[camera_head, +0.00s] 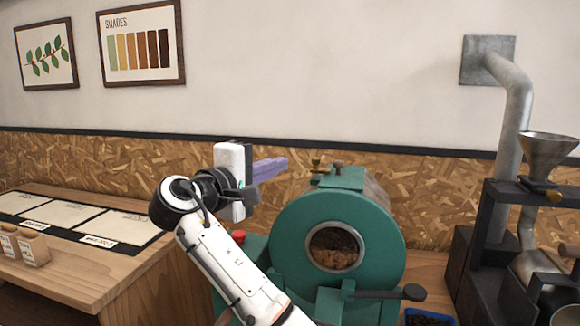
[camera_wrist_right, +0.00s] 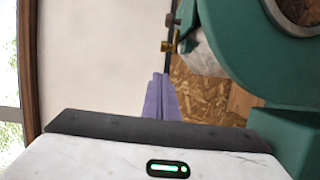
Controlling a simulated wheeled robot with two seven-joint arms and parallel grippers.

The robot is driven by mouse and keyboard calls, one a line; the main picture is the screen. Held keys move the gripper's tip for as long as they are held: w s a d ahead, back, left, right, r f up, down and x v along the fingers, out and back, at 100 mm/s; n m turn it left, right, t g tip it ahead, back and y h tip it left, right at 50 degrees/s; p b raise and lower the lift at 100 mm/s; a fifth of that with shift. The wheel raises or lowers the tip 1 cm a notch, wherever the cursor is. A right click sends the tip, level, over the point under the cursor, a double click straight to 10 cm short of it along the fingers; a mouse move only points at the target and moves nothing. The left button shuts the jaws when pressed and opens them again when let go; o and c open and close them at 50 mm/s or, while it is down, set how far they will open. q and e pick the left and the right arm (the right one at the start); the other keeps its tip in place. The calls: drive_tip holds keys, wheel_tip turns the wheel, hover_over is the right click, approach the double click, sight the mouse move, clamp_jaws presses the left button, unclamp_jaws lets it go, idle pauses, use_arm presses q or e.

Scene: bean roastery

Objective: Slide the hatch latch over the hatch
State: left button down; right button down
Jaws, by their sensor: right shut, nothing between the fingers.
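The green roaster drum (camera_head: 385,235) stands right of the middle in the head view, with a round window (camera_head: 335,247) showing brown beans. A small brass fitting (camera_head: 317,165), perhaps the hatch latch, stands on its top beside a dark knob (camera_head: 338,168). Brass parts (camera_wrist_right: 168,46) also show at the drum's edge in the wrist view. I cannot make out the hatch clearly. My right gripper (camera_head: 284,164) has purple fingers, shut and empty, pointing right at about the fitting's height in the picture, left of it and apart. The fingers (camera_wrist_right: 160,85) also show in the wrist view. My left gripper is out of view.
A dark handle (camera_head: 385,294) sticks out at the roaster's front, and a red button (camera_head: 239,236) is at its left. A metal pipe (camera_head: 516,100) and funnel (camera_head: 549,147) stand at the right. A wooden counter (camera_head: 85,262) with cards is at the left.

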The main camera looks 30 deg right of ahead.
drive_tip(key=b+v, duration=0.1)
drive_tip(key=v, duration=0.7)
drive_tip(key=shift+s+d, duration=0.1)
drive_tip(key=shift+s, duration=0.1)
